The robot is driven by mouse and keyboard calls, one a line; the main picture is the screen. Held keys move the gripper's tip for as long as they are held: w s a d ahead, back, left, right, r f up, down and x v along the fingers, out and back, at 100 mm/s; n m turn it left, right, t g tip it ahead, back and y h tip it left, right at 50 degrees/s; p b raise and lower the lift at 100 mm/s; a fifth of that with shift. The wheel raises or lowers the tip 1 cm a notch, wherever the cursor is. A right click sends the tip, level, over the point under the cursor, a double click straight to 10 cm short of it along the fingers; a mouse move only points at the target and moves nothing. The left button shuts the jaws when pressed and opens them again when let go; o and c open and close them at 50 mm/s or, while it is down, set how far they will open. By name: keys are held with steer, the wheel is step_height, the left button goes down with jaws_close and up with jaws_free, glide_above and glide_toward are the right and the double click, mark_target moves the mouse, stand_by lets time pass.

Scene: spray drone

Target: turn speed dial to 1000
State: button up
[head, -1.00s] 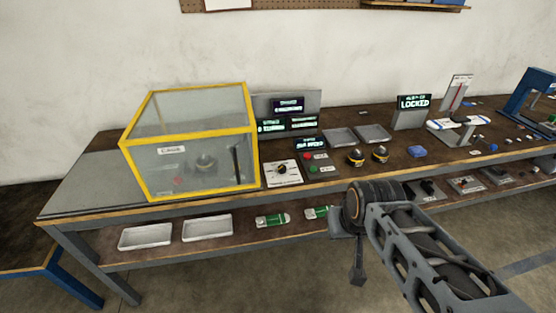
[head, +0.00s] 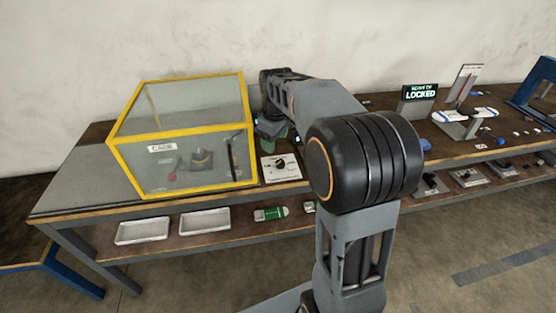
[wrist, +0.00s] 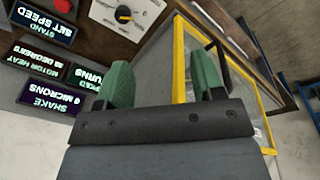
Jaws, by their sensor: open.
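The speed dial is a dark knob with a yellow mark on a white plate; it shows in the head view (head: 281,163) and at the top of the wrist view (wrist: 124,14). Its scale is too small to read. My gripper (wrist: 163,78) has two green fingers spread apart with nothing between them. The dial lies beyond the left finger in the wrist view, apart from it. A dark display reading SET SPEED (wrist: 50,18) is left of the dial.
The yellow-framed clear cage (head: 182,137) stands left of the dial, and its frame (wrist: 179,60) passes close to my right finger in the wrist view. A MOTOR HEAT display (wrist: 41,64) is nearby. A red button (wrist: 87,4) is beside the dial plate.

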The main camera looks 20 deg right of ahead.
mark_target(280, 161)
steer(key=w+d+f+n+g, duration=0.2)
steer(key=w+d+f+n, duration=0.4)
steer(key=w, duration=0.4)
steer(key=shift+m, duration=0.5)
steer(key=f, duration=0.4)
steer(key=f+p, duration=0.1)
steer(key=f, duration=0.4)
steer(key=f+p, duration=0.1)
steer(key=f, duration=0.4)
steer(key=shift+w+f, duration=0.2)
steer(key=shift+w, duration=0.1)
steer(key=c, duration=0.9)
